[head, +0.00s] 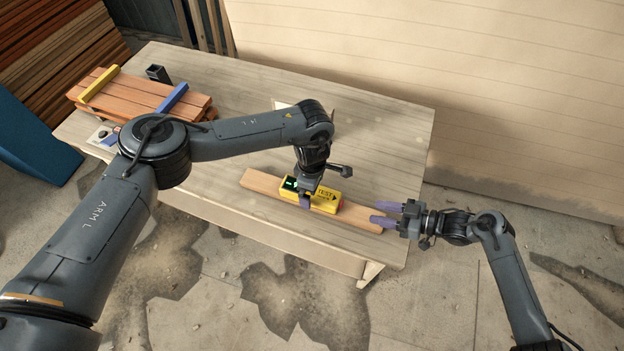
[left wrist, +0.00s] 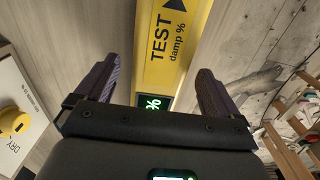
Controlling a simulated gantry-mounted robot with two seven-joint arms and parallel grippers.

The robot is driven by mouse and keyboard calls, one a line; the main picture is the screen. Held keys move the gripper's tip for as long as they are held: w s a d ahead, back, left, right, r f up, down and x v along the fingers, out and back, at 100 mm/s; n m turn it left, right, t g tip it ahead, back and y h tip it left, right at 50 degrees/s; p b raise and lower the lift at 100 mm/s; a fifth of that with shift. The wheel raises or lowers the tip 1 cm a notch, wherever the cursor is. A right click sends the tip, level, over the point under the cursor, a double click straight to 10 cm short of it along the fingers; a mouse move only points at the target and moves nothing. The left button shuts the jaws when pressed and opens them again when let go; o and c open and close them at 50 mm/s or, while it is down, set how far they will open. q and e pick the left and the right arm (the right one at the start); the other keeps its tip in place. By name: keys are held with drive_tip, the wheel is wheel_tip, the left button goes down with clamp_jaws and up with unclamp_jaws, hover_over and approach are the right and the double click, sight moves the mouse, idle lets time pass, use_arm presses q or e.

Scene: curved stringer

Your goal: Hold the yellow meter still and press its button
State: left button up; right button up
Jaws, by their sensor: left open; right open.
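The yellow meter (head: 326,200), marked TEST, lies on a reddish wood piece (head: 362,219) along the table's front edge. Its green display shows beside my left gripper (head: 305,197), which reaches down over the meter's left part. In the left wrist view the meter (left wrist: 182,50) lies between the two spread fingers of this gripper (left wrist: 158,75), with "TEST damp %" and a black arrow on its face. I cannot tell whether the fingers touch it. I cannot make out the button.
Stacked boards (head: 140,97) with a yellow and a blue strip lie at the table's back left, near a small black holder (head: 158,74). A white card marked DRY with a yellow knob (left wrist: 12,122) shows in the left wrist view. The table's right side (head: 385,140) is clear.

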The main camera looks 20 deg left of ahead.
use_arm(q)
drive_tip(key=shift+f, duration=1.35)
drive_tip(key=shift+c, duration=0.4)
